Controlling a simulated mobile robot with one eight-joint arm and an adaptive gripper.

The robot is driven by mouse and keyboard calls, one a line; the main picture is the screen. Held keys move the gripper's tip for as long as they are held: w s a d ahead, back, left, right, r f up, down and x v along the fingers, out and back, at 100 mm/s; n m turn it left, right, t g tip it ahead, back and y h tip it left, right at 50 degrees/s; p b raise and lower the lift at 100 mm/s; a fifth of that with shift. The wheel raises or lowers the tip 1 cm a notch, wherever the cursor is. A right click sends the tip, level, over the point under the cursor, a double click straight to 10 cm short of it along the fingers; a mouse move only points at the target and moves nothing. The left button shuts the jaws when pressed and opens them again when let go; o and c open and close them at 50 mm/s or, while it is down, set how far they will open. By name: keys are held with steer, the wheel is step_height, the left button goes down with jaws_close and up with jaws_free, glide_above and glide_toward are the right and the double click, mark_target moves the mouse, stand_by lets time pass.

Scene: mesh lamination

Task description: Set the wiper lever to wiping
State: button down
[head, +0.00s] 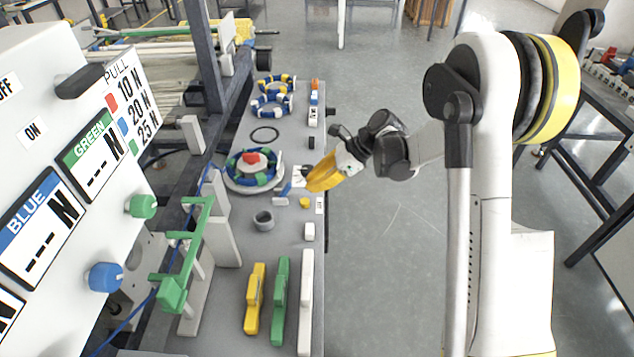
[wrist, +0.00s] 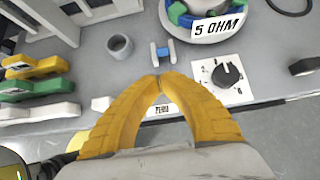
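In the head view a small blue lever (head: 285,190) shows left of my gripper. I take it for the wiper lever; no label on it is readable. My gripper (wrist: 159,82) has yellow fingers whose tips meet, with nothing visible between them. In the head view my gripper (head: 311,185) is over the bench's right edge, pointing left. A small label (wrist: 162,109) shows between the fingers, its text unclear.
A black dial (wrist: 228,75) on a white numbered plate is right of the lever. A grey cup (wrist: 119,46) stands left. Yellow and green blocks (head: 255,300) lie nearer. A green bracket (head: 185,260) rises at the bench's left.

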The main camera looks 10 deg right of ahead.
mark_target(287, 187)
steer(key=b+x, duration=0.1)
steer(key=x, duration=0.4)
steer(key=shift+a+f, duration=0.2)
steer(key=shift+f, duration=0.05)
steer(key=shift+r, duration=0.1)
steer(key=shift+a+r+h, duration=0.1)
steer(key=shift+r+h, duration=0.05)
steer(key=shift+h, duration=0.15)
steer(key=shift+w+a+r+h+p, duration=0.15)
steer(key=shift+r+h+p, duration=0.1)
steer(key=shift+h+p, duration=0.25)
steer(key=shift+a+r+h+p, duration=0.2)
steer(key=shift+h+p, duration=0.15)
steer(key=shift+h, duration=0.15)
steer(key=shift+a+r+g+h+p, duration=0.25)
steer(key=shift+r+g+h+p, duration=0.05)
steer(key=shift+h+p, duration=0.3)
steer(key=shift+w+a+r+g+h+p, duration=0.1)
steer(key=shift+a+r+g+h+p, duration=0.25)
steer(key=shift+h, duration=0.6)
steer(key=shift+w+a+r+g+h+p, duration=0.15)
steer(key=shift+a+h, duration=0.25)
steer(key=shift+h, duration=0.55)
steer(key=shift+w+a+r, duration=0.1)
steer(key=shift+a+r, duration=0.05)
steer(key=shift+a, duration=0.95)
